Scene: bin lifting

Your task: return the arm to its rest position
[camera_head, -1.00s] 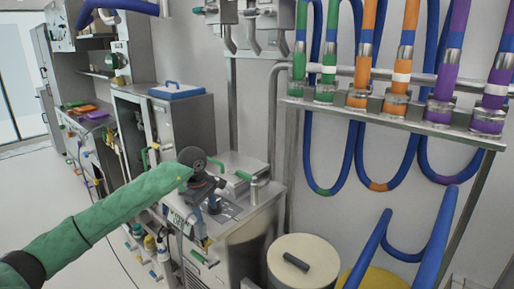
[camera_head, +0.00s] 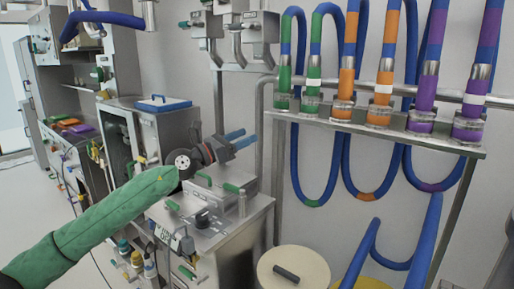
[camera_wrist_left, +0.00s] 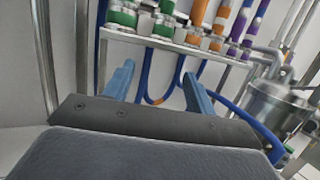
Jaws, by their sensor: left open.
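My left arm, in a green sleeve (camera_head: 100,222), comes in from the lower left in the head view. My left gripper (camera_head: 241,139) is raised above the metal cabinet (camera_head: 212,236), its blue fingers pointing right. In the left wrist view my left gripper (camera_wrist_left: 158,70) has its two blue fingers spread apart, with nothing held between them. My right arm and gripper are not in view.
A rack shelf (camera_head: 380,128) with green, orange and purple hose fittings stands at the right, blue hoses looping below. A round cream lid (camera_head: 305,268) is at the bottom. A blue tray (camera_head: 158,104) sits on a cabinet at left. A metal tank (camera_wrist_left: 275,110) shows at right in the wrist view.

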